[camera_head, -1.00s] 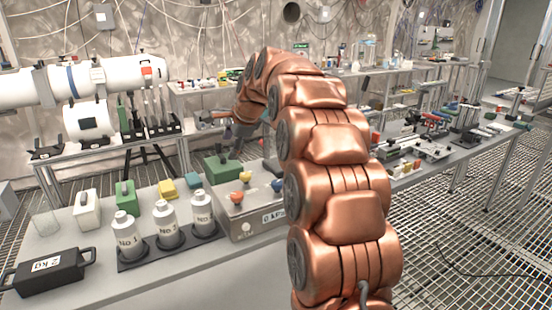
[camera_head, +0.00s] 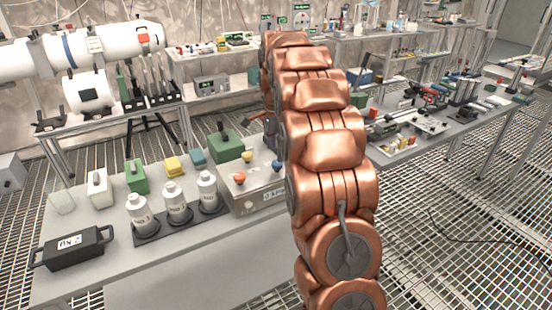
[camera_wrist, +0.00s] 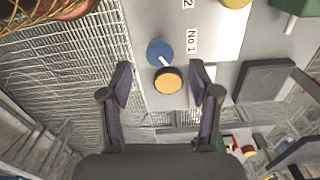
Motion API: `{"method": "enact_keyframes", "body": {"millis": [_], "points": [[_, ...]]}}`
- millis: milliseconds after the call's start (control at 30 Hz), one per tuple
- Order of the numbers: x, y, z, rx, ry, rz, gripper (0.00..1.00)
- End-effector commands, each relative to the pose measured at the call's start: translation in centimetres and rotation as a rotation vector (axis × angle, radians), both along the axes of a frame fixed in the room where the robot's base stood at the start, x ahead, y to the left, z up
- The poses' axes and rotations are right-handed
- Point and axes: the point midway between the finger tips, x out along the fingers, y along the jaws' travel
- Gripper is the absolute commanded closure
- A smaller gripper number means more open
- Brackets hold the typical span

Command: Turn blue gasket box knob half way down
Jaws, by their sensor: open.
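The grey gasket box (camera_head: 257,200) stands on the near table, left of my arm in the head view. Its blue knob (camera_head: 277,165) is at the right of the top, with a yellow knob (camera_head: 247,157) and an orange knob (camera_head: 239,178) to its left. In the wrist view the blue knob (camera_wrist: 160,52), with a white pointer, lies beside a "No 1" label, just beyond my gripper (camera_wrist: 165,86). The gripper is open. An orange-yellow disc (camera_wrist: 168,80) shows between its fingertips; I cannot tell whether they touch it. My arm mostly hides the gripper in the head view.
A green box (camera_head: 226,147) stands behind the gasket box. White weights (camera_head: 176,202) on a dark tray and a black 2 kg block (camera_head: 72,248) are at the left. A dark grey block (camera_wrist: 265,82) lies right of the gripper in the wrist view.

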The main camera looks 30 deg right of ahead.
Motion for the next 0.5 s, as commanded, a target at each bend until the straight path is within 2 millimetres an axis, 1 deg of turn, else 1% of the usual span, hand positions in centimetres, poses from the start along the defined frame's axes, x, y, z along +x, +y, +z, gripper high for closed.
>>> {"method": "enact_keyframes", "body": {"millis": [100, 300, 500], "points": [[-0.2, 0.1, -1.5, 0.003, 0.007, 0.0, 0.38], [-0.1, 0.1, -3.4, 0.003, 0.005, 0.0, 0.38], [-0.1, 0.0, -4.2, 0.001, 0.002, 0.0, 0.38]]}}
